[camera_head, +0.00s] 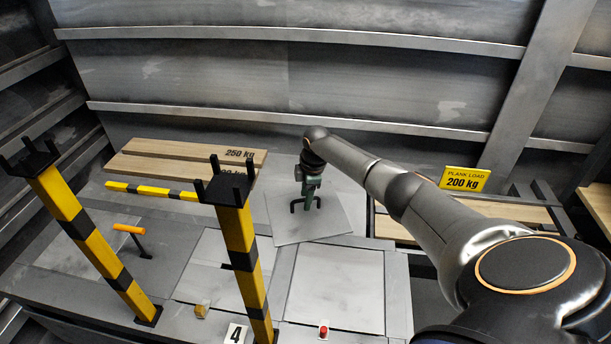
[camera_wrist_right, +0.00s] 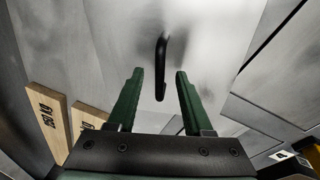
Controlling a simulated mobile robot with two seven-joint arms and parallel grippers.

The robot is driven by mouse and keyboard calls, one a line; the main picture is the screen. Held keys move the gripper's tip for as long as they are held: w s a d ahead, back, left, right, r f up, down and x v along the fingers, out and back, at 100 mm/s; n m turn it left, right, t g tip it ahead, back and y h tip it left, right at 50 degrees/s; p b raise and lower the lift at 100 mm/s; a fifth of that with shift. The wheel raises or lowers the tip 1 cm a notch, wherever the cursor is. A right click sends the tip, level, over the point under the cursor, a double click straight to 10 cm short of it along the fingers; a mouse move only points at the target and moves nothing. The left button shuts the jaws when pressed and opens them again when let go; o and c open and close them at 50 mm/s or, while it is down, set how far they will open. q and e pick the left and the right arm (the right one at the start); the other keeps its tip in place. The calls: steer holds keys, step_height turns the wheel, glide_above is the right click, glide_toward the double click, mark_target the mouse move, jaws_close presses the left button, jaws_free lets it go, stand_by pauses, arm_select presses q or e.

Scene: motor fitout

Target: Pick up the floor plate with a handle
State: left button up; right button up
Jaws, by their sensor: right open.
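The floor plate (camera_head: 285,227) is a grey metal sheet lying at an angle to the panels around it, behind the square panels. Its black bar handle (camera_wrist_right: 161,62) stands up from the plate in the right wrist view. My right gripper (camera_head: 306,201), with green fingers, hangs over the plate near the handle. In the right wrist view the right gripper (camera_wrist_right: 159,72) is open, and the handle appears between its two fingers. I cannot tell how far the fingertips are above the plate. The handle is partly hidden by the gripper in the head view. My left gripper is not in view.
Yellow-black posts (camera_head: 240,250) with forked tops stand at the left. Wooden planks (camera_head: 190,160) marked 250 kg lie behind them. A yellow 200 kg sign (camera_head: 465,180) stands at the right. An orange-handled tool (camera_head: 131,229) and a red button (camera_head: 323,330) are on the deck.

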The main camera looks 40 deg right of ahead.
step_height(320, 180, down, 2)
steer(key=shift+w+b, duration=0.15)
steer(key=shift+b, duration=0.15)
jaws_close()
steer(key=shift+r, duration=0.1)
stand_by(1.2)
